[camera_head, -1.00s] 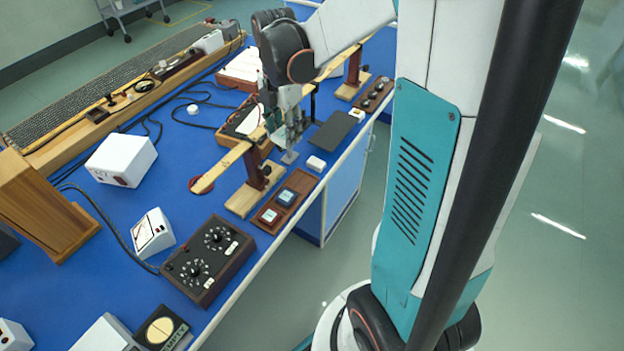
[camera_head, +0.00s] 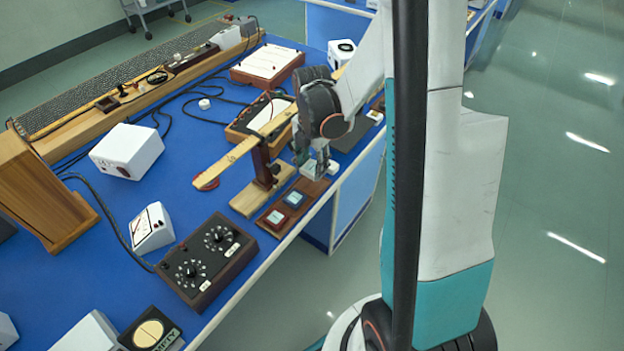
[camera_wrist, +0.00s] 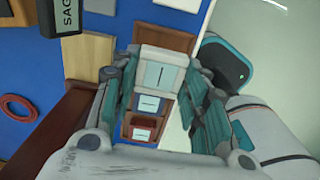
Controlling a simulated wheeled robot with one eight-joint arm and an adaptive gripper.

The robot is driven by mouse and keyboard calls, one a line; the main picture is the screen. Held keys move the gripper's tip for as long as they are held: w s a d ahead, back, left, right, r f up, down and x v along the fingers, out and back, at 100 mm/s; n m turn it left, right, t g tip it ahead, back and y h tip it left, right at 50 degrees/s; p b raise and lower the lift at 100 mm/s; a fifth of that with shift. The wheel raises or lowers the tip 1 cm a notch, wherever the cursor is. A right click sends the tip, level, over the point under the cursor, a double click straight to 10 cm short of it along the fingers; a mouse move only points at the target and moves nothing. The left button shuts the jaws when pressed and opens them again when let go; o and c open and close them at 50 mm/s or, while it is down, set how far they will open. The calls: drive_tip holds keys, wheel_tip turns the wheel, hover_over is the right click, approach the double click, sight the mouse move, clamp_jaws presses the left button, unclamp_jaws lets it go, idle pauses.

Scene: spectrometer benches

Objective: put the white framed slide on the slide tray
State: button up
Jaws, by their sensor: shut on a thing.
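My gripper (camera_wrist: 161,85) is shut on the white framed slide (camera_wrist: 161,72), with one finger on each side of it. In the head view, my gripper (camera_head: 316,162) and the white slide (camera_head: 316,172) are at the far end of the brown slide tray (camera_head: 284,209), near the bench's front edge. The tray holds a red framed slide (camera_head: 275,218) and a blue framed slide (camera_head: 293,199). In the wrist view, the blue slide (camera_wrist: 149,103) and red slide (camera_wrist: 143,131) lie just below the white one. I cannot tell the slide's height above the bench or tray.
A wooden stand base (camera_head: 255,200) with an upright post and long beam (camera_head: 230,162) is close left of the tray. A dark control box (camera_head: 207,258) stands at the near end. A dark mat (camera_head: 350,137) lies beyond my gripper. The floor is beyond the bench edge.

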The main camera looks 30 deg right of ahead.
sight(312, 183)
drive_tip(key=shift+f+b, duration=0.85)
drive_tip(key=shift+f, duration=1.55)
drive_tip(key=shift+f, duration=0.2)
drive_tip(key=o, duration=1)
drive_tip(key=shift+r, duration=0.1)
drive_tip(key=shift+r, duration=0.1)
wheel_tip(312, 183, up, 12)
drive_tip(key=p, duration=0.4)
